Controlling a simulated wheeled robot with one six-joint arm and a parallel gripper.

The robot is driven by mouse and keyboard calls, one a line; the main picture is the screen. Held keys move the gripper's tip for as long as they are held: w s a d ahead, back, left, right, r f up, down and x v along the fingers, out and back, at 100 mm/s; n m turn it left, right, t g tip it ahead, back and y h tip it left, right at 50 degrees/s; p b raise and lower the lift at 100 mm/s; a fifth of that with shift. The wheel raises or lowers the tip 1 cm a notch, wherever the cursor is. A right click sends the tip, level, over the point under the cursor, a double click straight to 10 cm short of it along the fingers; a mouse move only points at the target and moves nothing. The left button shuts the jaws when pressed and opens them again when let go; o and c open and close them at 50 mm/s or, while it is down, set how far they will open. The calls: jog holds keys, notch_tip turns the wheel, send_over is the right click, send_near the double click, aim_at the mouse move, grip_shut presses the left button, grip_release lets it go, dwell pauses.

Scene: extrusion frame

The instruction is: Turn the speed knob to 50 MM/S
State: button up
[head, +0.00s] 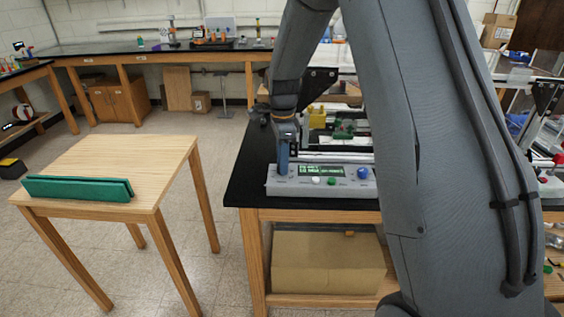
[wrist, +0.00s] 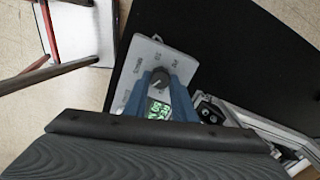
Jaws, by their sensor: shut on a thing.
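The grey control box (head: 300,188) stands at the front edge of the black bench, and its left end shows in the wrist view (wrist: 140,55). A dark round knob (wrist: 159,82) sits on its top face, with small printed labels around it too blurred to read surely. My gripper (head: 283,168) points down over the box's left end. In the wrist view my gripper's blue fingers (wrist: 160,79) are shut on the knob, one on each side. The green display (head: 322,169) is lit, but its text is not legible; part of it shows between the fingers (wrist: 157,108).
A blue knob (head: 363,173) and white and green buttons sit farther right on the box. Rails and a green part (head: 343,131) stand behind it. Floor between is clear.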

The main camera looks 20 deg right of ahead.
dwell(0.4)
jog(key=o, duration=1)
jog(key=shift+o, duration=0.2)
jog(key=shift+r, duration=0.15)
notch_tip(320, 180, up, 8)
jog(key=shift+f+b, duration=0.2)
jog(key=shift+b, duration=0.95)
jog(key=shift+s, duration=0.1)
jog(key=s+f+n, duration=0.3)
jog(key=s+n, duration=0.6)
jog(key=s, duration=0.3)
jog(key=s+f+n+t, duration=0.1)
jog(key=s+f+n, duration=0.3)
jog(key=s+n, duration=0.5)
jog(key=s, duration=0.4)
jog(key=shift+a+n, duration=0.3)
